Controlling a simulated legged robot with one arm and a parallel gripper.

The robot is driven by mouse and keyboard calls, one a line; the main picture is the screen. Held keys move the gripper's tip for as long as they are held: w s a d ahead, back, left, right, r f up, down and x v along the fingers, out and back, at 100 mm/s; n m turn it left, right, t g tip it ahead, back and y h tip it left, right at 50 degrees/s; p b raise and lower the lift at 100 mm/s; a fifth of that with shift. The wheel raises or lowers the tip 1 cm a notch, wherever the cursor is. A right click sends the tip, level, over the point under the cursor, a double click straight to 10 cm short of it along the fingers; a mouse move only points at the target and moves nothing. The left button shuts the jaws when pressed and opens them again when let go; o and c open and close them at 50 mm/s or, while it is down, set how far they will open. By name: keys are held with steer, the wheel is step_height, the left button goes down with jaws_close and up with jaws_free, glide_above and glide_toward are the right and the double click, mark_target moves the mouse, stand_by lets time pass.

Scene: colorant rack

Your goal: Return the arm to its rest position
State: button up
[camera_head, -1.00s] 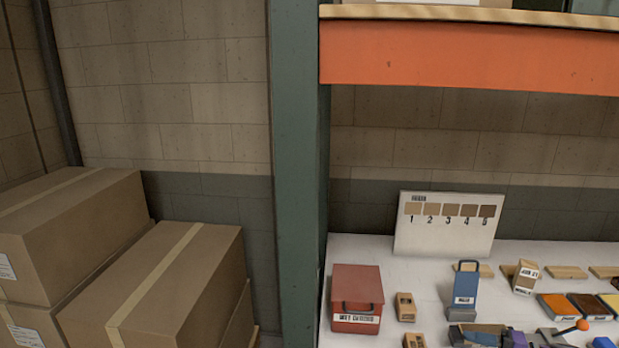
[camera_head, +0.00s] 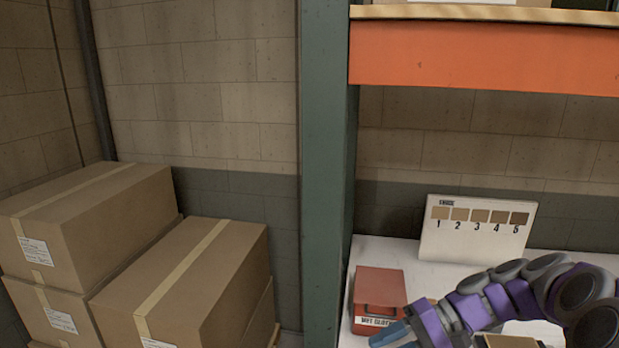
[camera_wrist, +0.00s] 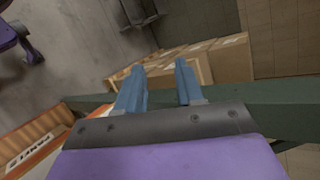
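My arm reaches in from the right in the head view, over the white table (camera_head: 440,260), with purple and grey links. My gripper (camera_head: 392,336) is at its left end, low in front of the red box, and is partly cut off by the lower edge. In the wrist view my gripper (camera_wrist: 158,85) shows two blue fingers spread apart with nothing between them. The gap faces cardboard boxes (camera_wrist: 205,62) and the floor beyond a green beam (camera_wrist: 270,112).
A red box (camera_head: 380,287) and a numbered swatch board (camera_head: 478,228) stand on the table. My arm hides much of the table's right side. A green post (camera_head: 325,180) rises left of the table, and stacked cartons (camera_head: 190,275) stand further left. An orange beam (camera_head: 480,55) crosses above.

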steer(key=s+a+n+g+h, duration=0.1)
steer(key=s+a+h, duration=0.25)
steer(key=s, duration=0.45)
steer(key=s+a+n+g+h, duration=0.1)
steer(key=s+a+h, duration=0.25)
steer(key=s, duration=0.35)
steer(key=s+d+f+t+h, duration=0.1)
steer(key=s+d+f+h, duration=0.1)
steer(key=s, duration=0.4)
steer(key=s+d+f+h, duration=0.2)
steer(key=s+d+h, duration=0.1)
steer(key=s, duration=0.3)
steer(key=shift+s+d+n+t+h, duration=0.2)
steer(key=shift+d+n+t+h, duration=0.1)
steer(key=shift+d+t, duration=0.15)
steer(key=shift+f, duration=0.1)
